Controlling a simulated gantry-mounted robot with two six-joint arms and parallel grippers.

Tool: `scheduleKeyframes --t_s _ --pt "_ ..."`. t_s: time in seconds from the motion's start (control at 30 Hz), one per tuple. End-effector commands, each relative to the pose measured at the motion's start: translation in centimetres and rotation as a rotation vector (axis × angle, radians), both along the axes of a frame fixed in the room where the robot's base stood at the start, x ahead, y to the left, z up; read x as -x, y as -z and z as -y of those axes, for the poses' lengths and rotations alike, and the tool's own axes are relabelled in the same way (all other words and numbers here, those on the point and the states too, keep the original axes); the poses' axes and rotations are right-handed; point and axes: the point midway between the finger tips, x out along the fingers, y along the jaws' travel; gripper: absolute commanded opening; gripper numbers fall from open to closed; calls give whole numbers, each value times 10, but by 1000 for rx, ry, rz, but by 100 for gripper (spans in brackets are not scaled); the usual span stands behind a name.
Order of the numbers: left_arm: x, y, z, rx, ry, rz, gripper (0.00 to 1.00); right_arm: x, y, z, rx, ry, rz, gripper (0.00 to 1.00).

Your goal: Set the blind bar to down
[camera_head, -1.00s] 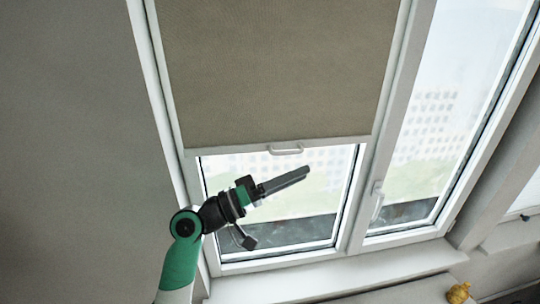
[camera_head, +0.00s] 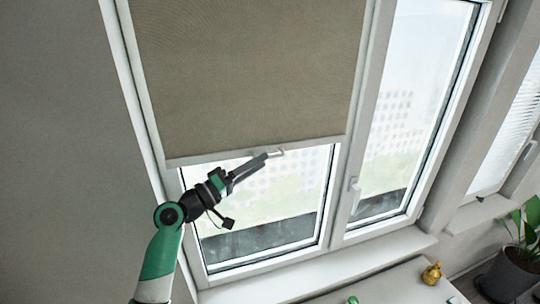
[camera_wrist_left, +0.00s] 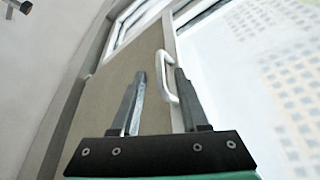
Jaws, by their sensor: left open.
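The beige roller blind (camera_head: 250,75) covers most of the left window pane. The white blind bar (camera_head: 215,156) runs along its lower edge, above a strip of bare glass. A small white handle (camera_head: 277,152) sits on the bar. My left gripper (camera_head: 263,158) is at the bar, its fingers partly in front of the bar and beside the handle. In the left wrist view the gripper (camera_wrist_left: 160,73) is open, and the handle (camera_wrist_left: 163,75) shows between the fingertips, nearer the right finger. I cannot tell whether they touch. My right gripper is not in view.
The window frame (camera_head: 350,170) and a second pane with its own latch (camera_head: 354,197) are to the right. A white sill (camera_head: 300,275) runs below. A gold ornament (camera_head: 431,273) and a potted plant (camera_head: 512,270) stand at the lower right.

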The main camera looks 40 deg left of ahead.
Motion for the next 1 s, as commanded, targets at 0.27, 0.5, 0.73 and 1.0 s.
scheduleKeyframes --t_s 0.27,0.5,0.73,1.0 --pt "-38 -9 8 1 1 -1 45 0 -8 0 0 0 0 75" --pt "-41 -9 8 -1 -2 0 45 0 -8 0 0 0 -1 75" --pt "-41 -9 8 0 -1 0 16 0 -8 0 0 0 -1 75" --pt "-41 -9 8 0 -1 0 0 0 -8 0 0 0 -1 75"
